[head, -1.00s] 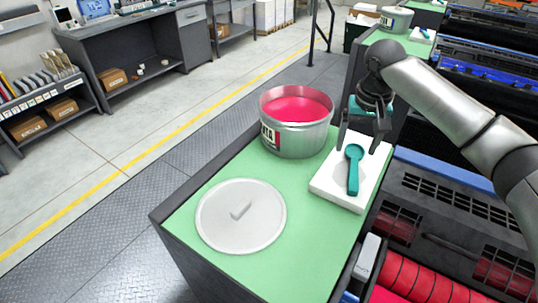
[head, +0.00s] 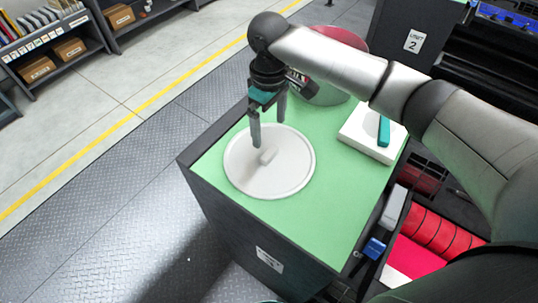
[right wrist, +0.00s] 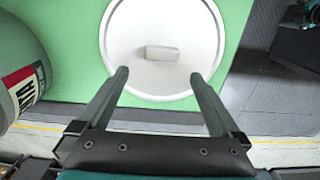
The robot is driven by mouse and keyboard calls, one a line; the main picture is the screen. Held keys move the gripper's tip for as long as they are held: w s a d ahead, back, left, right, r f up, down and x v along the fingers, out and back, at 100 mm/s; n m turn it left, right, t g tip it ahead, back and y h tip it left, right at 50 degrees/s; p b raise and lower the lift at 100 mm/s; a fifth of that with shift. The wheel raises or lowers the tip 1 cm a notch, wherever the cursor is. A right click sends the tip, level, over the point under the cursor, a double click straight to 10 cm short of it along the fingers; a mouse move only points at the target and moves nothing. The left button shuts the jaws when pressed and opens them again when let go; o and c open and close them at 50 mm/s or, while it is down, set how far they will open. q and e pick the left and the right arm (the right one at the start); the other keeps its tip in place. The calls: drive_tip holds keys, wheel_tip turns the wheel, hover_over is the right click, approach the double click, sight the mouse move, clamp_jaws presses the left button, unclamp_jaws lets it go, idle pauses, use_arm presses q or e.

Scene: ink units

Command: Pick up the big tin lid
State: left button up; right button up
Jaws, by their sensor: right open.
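The big tin lid (head: 285,178) is a round, light grey disc with a raised rim and a small block handle (head: 267,156) at its middle. It lies flat on the green top of the cabinet. It also shows in the right wrist view (right wrist: 165,75), handle up. My right gripper (head: 268,130) is open and empty above the far side of the lid, fingers pointing down. In the right wrist view its two fingers (right wrist: 160,72) straddle the near part of the lid in the picture, with the handle beyond their tips.
A large tin (head: 328,92) with red inside stands behind the lid, partly hidden by my right arm; its side shows in the right wrist view (right wrist: 18,75). The green top (head: 325,215) is bare in front.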

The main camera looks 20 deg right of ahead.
sight(269, 152)
wheel_tip(269, 152, down, 3)
drive_tip(key=shift+r, duration=0.1)
drive_tip(key=shift+s+f, duration=0.15)
drive_tip(key=shift+f, duration=1.2)
drive_tip(key=shift+s+f, duration=0.1)
drive_tip(key=shift+f, duration=1.25)
drive_tip(key=c, duration=1.3)
drive_tip(key=shift+c, duration=0.2)
drive_tip(key=shift+r, duration=0.15)
